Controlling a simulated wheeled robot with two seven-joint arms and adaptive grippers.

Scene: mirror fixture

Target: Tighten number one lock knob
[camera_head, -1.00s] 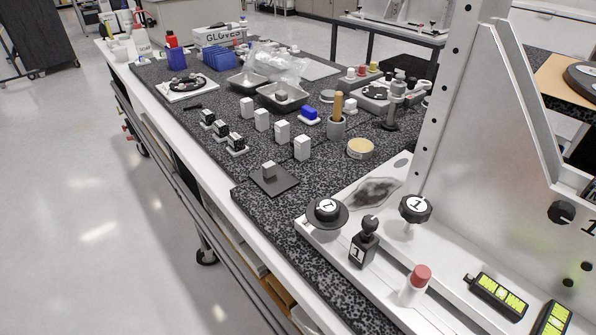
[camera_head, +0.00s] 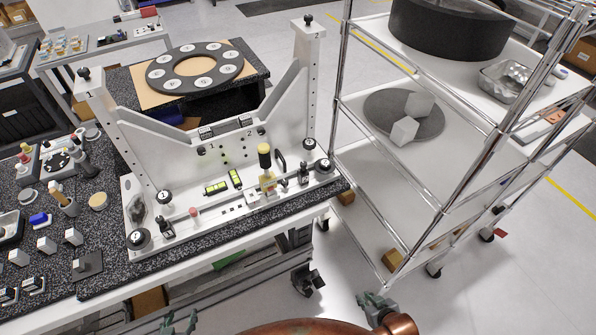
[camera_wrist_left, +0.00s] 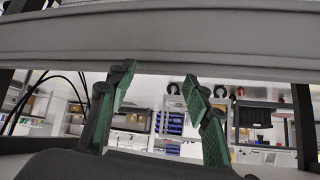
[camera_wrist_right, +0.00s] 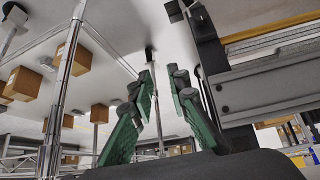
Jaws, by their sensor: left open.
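The white mirror fixture (camera_head: 215,150) stands upright on the speckled bench top. Another round black knob (camera_head: 139,238) is at the base's front left corner. Two more black knobs, an upper one (camera_head: 309,144) and a lower one (camera_head: 324,165), are at the right end. My left gripper (camera_head: 181,322) is open and empty, low in front of the bench. My right gripper (camera_head: 376,302) is open and empty, lower right, away from the fixture.
Yellow-green levels (camera_head: 216,187), a red-tipped post (camera_head: 194,212) and a yellow-topped tool (camera_head: 265,160) stand on the base. White blocks (camera_head: 47,244) crowd the bench's left. A wire-post shelf cart (camera_head: 440,160) stands right. Open floor (camera_head: 345,235) lies between bench and cart.

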